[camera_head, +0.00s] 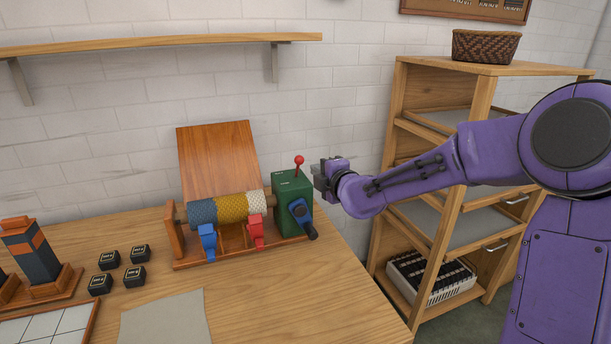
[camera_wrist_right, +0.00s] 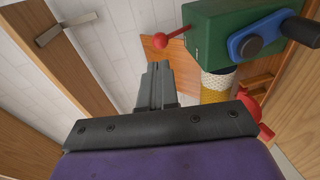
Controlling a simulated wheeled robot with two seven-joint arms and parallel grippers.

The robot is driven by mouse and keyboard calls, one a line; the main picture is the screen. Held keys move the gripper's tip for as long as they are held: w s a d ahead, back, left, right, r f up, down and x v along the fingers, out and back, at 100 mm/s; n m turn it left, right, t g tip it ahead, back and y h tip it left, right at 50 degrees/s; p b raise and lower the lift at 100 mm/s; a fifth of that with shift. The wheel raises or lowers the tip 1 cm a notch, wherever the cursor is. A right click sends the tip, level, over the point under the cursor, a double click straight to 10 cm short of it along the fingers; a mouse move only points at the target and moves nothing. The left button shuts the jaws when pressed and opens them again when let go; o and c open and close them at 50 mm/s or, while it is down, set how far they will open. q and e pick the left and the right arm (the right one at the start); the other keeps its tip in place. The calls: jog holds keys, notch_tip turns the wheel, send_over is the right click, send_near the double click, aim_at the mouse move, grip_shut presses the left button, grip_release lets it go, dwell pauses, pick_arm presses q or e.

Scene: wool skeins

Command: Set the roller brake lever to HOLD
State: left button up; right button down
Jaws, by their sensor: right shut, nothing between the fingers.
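The brake lever is a thin red rod with a red ball knob (camera_head: 299,160), standing nearly upright on top of the green housing (camera_head: 291,192) of the roller unit. In the right wrist view the red knob (camera_wrist_right: 159,41) shows just beyond my fingertips, with its rod running to the green housing (camera_wrist_right: 205,40). My right gripper (camera_head: 319,180) is shut and empty, to the right of the housing and a little lower than the knob. Its fingers (camera_wrist_right: 154,75) look apart from the lever. Any HOLD marking is too small to read. My left gripper is out of view.
A blue crank (camera_head: 300,211) sits on the housing's side. The roller (camera_head: 232,208) carries several wool bands, with blue (camera_head: 207,240) and red (camera_head: 256,232) clamps in front. A tilted wooden board (camera_head: 217,155) stands behind. A wooden shelf unit (camera_head: 447,200) stands at the right.

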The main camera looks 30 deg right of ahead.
aim_at(301, 161)
jog(key=p+x, duration=0.1)
jog(key=x, duration=0.5)
jog(key=shift+w+p, duration=0.35)
jog(key=shift+p, duration=0.05)
jog(key=shift+w+d+f, duration=0.1)
jog(key=shift+w+f, duration=0.1)
jog(key=shift+w, duration=0.45)
